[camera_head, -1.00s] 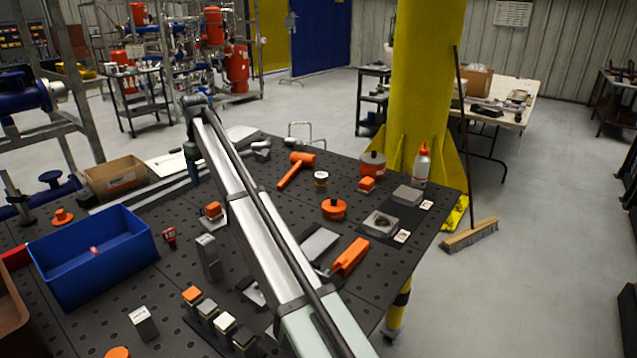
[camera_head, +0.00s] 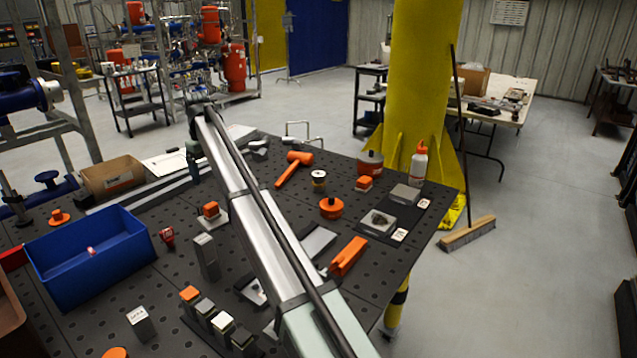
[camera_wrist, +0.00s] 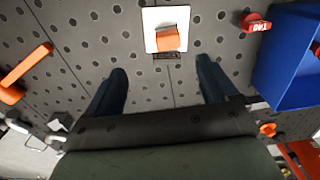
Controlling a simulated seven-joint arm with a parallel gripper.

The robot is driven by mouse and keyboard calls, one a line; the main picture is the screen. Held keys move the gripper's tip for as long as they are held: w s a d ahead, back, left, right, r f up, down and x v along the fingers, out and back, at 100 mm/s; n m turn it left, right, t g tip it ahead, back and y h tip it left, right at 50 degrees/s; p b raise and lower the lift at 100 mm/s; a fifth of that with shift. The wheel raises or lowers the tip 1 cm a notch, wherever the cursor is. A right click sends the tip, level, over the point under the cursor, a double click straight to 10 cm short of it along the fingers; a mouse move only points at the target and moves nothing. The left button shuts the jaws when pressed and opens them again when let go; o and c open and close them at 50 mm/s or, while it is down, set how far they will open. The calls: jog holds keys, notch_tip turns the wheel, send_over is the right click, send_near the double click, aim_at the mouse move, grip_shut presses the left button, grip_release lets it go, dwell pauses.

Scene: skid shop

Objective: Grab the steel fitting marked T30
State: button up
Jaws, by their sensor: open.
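No T30 mark is legible in either view. In the head view, a tall grey steel-looking block (camera_head: 207,258) stands on the dark perforated table with unreadable marking on top. A shorter grey block (camera_head: 143,324) with a pale marked top stands nearer the front left. A row of several small blocks (camera_head: 222,326), one orange-topped, is at the front. My gripper (camera_wrist: 160,66) is open and empty above the table in the wrist view. An orange block (camera_wrist: 168,42) on a white plate (camera_wrist: 153,17) lies just beyond its fingertips; it also shows in the head view (camera_head: 211,209).
A blue bin (camera_head: 95,270) stands at the left, with a red tag (camera_head: 167,237) beside it. An orange mallet (camera_head: 294,168), orange bracket (camera_head: 348,257), orange knob (camera_head: 331,207) and white bottle (camera_head: 419,165) are to the right. My arm crosses the table and hides part of it.

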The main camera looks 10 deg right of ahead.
jog(key=w+d+m, duration=0.1)
jog(key=w+d, duration=0.2)
jog(key=d, duration=0.7)
jog(key=w+d+m, duration=0.1)
jog(key=w+d, duration=0.3)
jog(key=d, duration=0.6)
jog(key=w+d+m, duration=0.2)
jog(key=w+d, duration=0.1)
jog(key=d, duration=0.7)
jog(key=n, duration=1)
send_over(318, 174)
notch_tip(318, 174, down, 13)
jog(key=shift+f, duration=0.1)
jog(key=shift+c, duration=0.2)
jog(key=c, duration=1.2)
